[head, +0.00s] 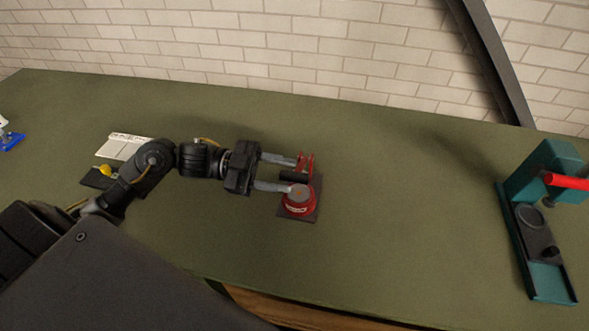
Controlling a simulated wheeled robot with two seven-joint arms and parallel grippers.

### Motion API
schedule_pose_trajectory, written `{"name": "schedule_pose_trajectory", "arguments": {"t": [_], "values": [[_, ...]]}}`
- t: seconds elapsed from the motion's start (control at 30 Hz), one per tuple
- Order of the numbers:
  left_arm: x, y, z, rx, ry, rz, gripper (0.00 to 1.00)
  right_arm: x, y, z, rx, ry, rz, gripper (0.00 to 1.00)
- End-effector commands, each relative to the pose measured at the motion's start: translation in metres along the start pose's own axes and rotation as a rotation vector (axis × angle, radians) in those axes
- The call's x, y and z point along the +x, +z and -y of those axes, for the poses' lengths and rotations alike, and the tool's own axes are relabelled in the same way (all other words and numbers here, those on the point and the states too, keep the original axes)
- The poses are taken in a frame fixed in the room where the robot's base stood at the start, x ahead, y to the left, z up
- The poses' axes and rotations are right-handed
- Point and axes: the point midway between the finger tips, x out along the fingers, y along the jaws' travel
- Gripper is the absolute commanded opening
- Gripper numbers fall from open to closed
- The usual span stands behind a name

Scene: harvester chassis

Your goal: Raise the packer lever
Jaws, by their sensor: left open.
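My left gripper (296,176) is open above a small red device on a dark base plate (313,211). Its upper fingertip is at an upright red bracket (308,164). Its lower fingertip overlaps a round red part (300,205). I cannot tell whether the fingers touch either part. A dark bar shows between the fingertips. At the right stands a teal press-like device (516,240) with a red handle (567,181) reaching the picture's right edge. No label shows which part is the packer lever. My right gripper is not in view.
A pale panel (117,146) and a yellow knob (105,170) on a dark base sit at the left, partly behind my left arm. A blue and white object (8,137) is cut off at the left edge. The green table (410,210) is clear between the red and teal devices.

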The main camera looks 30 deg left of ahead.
Motion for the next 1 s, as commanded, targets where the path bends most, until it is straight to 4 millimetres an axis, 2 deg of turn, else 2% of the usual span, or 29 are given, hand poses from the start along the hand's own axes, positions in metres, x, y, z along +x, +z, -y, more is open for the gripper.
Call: {"name": "schedule_pose_trajectory", "arguments": {"t": [0.1,0.23,0.6,0.9,1.0], "values": [[0.017,-0.003,0.001,0.000,0.000,-0.003,0.42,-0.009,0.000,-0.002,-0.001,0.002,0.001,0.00],[0.028,-0.002,0.001,0.001,0.000,-0.002,0.42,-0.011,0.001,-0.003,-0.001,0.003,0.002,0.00],[0.032,0.000,0.000,0.000,0.001,0.001,0.41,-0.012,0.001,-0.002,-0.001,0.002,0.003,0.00],[0.032,0.000,0.000,0.000,0.001,0.001,0.02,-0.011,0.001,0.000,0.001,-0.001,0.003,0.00],[0.032,0.000,0.000,0.000,0.001,0.001,0.00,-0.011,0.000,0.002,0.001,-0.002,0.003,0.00]]}}
